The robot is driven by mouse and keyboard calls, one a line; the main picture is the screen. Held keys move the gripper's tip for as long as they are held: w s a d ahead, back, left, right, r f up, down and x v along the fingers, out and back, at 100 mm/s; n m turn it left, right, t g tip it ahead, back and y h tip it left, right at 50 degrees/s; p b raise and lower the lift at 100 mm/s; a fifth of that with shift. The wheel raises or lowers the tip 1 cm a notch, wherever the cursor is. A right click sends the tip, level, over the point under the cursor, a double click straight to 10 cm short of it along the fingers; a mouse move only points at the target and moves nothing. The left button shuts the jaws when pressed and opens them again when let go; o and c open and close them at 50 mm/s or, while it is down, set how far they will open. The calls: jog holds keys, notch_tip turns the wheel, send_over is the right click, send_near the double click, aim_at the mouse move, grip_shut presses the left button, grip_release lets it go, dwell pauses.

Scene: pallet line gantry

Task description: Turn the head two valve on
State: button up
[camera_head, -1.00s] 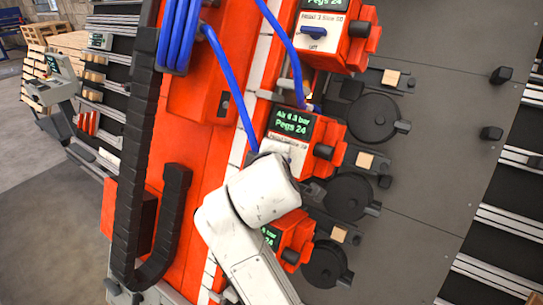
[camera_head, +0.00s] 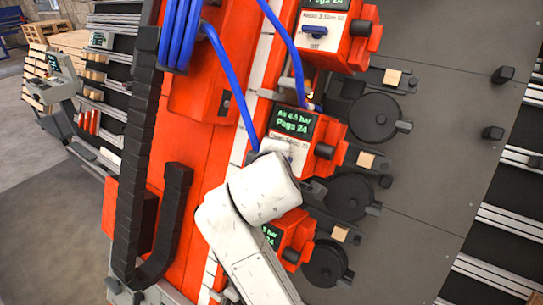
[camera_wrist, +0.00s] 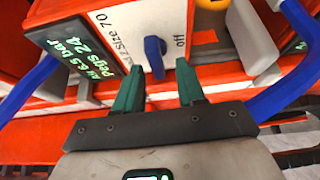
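In the wrist view, the head two valve is a small blue lever knob (camera_wrist: 154,58) on a white panel. The panel (camera_wrist: 130,25) carries a label with "2 Size 70" and the word "off" beside the knob. My gripper (camera_wrist: 160,69) is open, its green fingers to either side of the knob's near end; I cannot tell whether they touch it. In the head view, the head two unit (camera_head: 332,146) is the middle orange one, and its panel is partly covered by my white wrist. The knob and my fingers are hidden there.
A green-lettered display (camera_wrist: 75,50) is beside the panel. Blue hoses (camera_head: 232,85) run down close to my wrist. Another orange head (camera_head: 343,35) with a blue knob (camera_head: 315,31) is above, and a lower one (camera_head: 292,238) is beside my arm. Black round discs (camera_head: 374,117) are at right.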

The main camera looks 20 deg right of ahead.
jog(key=b+v, duration=0.2)
jog(key=v, duration=0.8)
jog(key=shift+s+a, duration=0.15)
jog(key=shift+s, duration=0.15)
jog(key=shift+r, duration=0.15)
jog(key=s+d+f+m+g+y+b, duration=0.1)
jog(key=s+d+f+m+g, duration=0.25)
jog(key=f, duration=0.75)
jog(key=s+d+f+m+g+y+b, duration=0.15)
jog(key=s+d+f, duration=0.25)
jog(key=s+f, duration=0.5)
jog(key=s+d+f+m+g+y, duration=0.1)
jog(key=s+d+f+m+g, duration=0.2)
jog(key=f, duration=1)
jog(key=s+d+f+m+g, duration=0.1)
jog(key=s+f, duration=0.3)
jog(key=s, duration=0.3)
jog(key=s+d+f+m+g+y+b, duration=0.1)
jog(key=s+f+m+g, duration=0.1)
jog(key=s+f, duration=0.3)
jog(key=shift+s+m, duration=0.3)
jog(key=shift+s, duration=0.8)
